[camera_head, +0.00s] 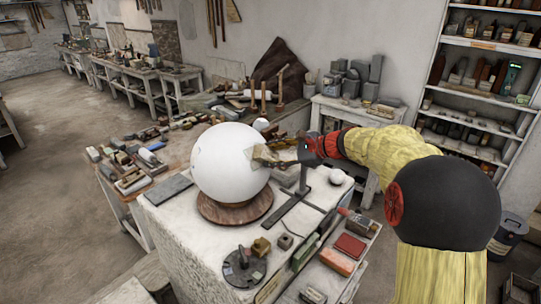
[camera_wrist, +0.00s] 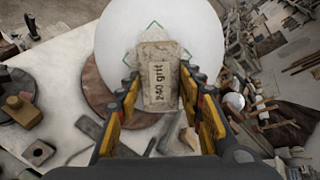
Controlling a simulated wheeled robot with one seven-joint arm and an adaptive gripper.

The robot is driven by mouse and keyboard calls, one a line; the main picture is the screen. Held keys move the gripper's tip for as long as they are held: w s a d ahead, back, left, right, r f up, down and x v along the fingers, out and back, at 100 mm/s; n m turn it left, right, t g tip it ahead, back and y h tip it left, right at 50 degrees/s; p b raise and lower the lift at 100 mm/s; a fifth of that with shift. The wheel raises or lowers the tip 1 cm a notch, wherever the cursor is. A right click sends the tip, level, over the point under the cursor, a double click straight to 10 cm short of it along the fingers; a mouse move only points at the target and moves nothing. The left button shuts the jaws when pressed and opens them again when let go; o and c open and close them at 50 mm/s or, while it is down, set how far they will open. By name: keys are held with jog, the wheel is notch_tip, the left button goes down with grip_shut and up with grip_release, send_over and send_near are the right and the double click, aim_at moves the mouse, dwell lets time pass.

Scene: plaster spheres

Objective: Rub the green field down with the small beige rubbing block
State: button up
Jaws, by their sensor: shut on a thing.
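A large white plaster sphere (camera_head: 222,160) sits on a round brown base (camera_head: 235,213) on the pale worktop. In the wrist view, thin green corner lines of the green field (camera_wrist: 152,26) show on the sphere (camera_wrist: 208,35); the block hides the field's middle. The beige rubbing block (camera_wrist: 158,62), marked "240 grit", is between the fingers of my gripper (camera_wrist: 162,92), which is shut on it. In the head view, the block (camera_head: 264,156) is at the sphere's right side, overlapping its edge. I cannot tell whether it touches the surface.
Several small blocks, including a red one (camera_head: 350,245), lie on the lower ledge at the front right. A dark round plate (camera_head: 244,267) lies at the worktop's front. A tool-covered bench stands behind.

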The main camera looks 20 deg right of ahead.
jog(key=shift+w+d+f+b, duration=0.25)
jog(key=shift+d+f+b, duration=0.1)
jog(key=shift+d+f, duration=0.6)
jog(key=shift+r, duration=0.1)
jog(key=shift+r, duration=0.1)
jog(key=shift+s+a+r+p, duration=0.25)
jog(key=shift+s+r, duration=0.15)
jog(key=shift+r, duration=0.15)
jog(key=shift+s+a+r+p, duration=0.2)
jog(key=shift+s+r, duration=0.15)
jog(key=shift+r, duration=0.15)
jog(key=shift+d, duration=0.1)
jog(key=shift+v, duration=1.2)
jog(key=shift+d, duration=0.1)
jog(key=shift+p+v, duration=0.65)
jog(key=shift+v, duration=1.35)
